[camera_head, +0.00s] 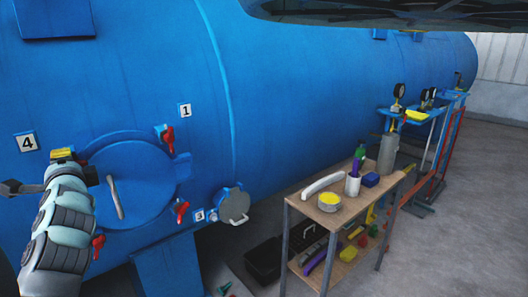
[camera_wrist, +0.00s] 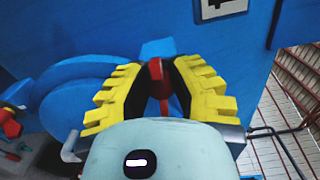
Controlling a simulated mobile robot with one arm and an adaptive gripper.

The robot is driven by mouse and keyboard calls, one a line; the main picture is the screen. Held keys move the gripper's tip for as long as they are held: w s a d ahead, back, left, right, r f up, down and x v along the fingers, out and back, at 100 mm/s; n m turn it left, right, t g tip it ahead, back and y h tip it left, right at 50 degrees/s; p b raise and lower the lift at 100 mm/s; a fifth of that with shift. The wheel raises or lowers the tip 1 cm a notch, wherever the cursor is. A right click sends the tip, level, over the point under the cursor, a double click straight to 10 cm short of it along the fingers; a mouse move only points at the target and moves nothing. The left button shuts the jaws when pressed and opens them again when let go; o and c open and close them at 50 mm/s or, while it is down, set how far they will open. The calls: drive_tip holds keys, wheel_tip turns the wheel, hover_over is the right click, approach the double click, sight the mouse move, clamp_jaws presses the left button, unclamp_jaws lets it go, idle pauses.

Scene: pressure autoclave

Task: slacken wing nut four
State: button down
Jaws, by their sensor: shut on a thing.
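The round blue hatch (camera_head: 130,185) with a grey handle (camera_head: 115,198) is on the side of the big blue vessel, its rim ringed by red wing nuts. The number plate 4 (camera_head: 26,142) is at the hatch's upper left. My gripper (camera_head: 62,154) is at the hatch's upper left edge, just right of and below that plate. In the wrist view my yellow-padded fingers (camera_wrist: 160,88) are closed around the red wing nut four (camera_wrist: 156,72), its red top showing between the pads. In the head view my gripper hides this nut.
Other red wing nuts sit by plate 1 (camera_head: 167,138), by plate 3 (camera_head: 182,211) and at the hatch's lower left (camera_head: 98,246). A small grey-lidded port (camera_head: 233,204) sticks out to the right.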

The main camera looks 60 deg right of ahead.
drive_tip(key=n+b, duration=0.2)
drive_tip(key=n, duration=0.1)
drive_tip(key=f+n+b, duration=0.1)
drive_tip(key=n+b, duration=0.2)
drive_tip(key=shift+f+n, duration=0.15)
drive_tip(key=shift+n, duration=0.15)
drive_tip(key=n+b, duration=0.4)
drive_tip(key=shift+d+f+n+b, duration=0.1)
drive_tip(key=shift+n+b, duration=0.25)
drive_tip(key=shift+n, duration=0.05)
drive_tip(key=shift+d+n+b, duration=0.1)
drive_tip(key=shift+n+b, duration=0.5)
drive_tip(key=shift+n, duration=0.1)
drive_tip(key=c, duration=0.8)
unclamp_jaws()
drive_tip(key=shift+r, duration=0.25)
wheel_tip(320, 180, up, 10)
drive_tip(key=shift+r, duration=0.1)
